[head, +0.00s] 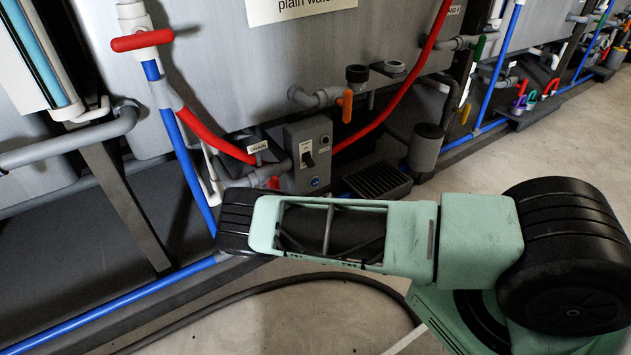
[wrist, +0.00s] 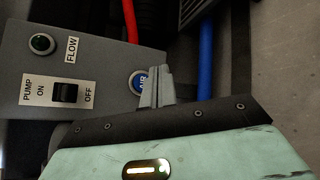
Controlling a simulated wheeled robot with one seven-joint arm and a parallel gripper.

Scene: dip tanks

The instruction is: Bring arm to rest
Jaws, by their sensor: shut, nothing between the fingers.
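My gripper (wrist: 157,86) is shut with nothing in it, in the lower middle of the wrist view. Its fingertips point up at the grey pump control box (wrist: 100,60), partly covering a round blue button on it. I cannot tell whether they touch the box. My gripper is not clearly visible there.
Grey tanks (head: 240,70) line the back. Red hoses (head: 400,85), a blue pipe (head: 188,165) and a red-handled valve (head: 142,40) run close to my arm. A black hose (head: 290,280) lies on the floor. Open floor (head: 520,150) shows at the right.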

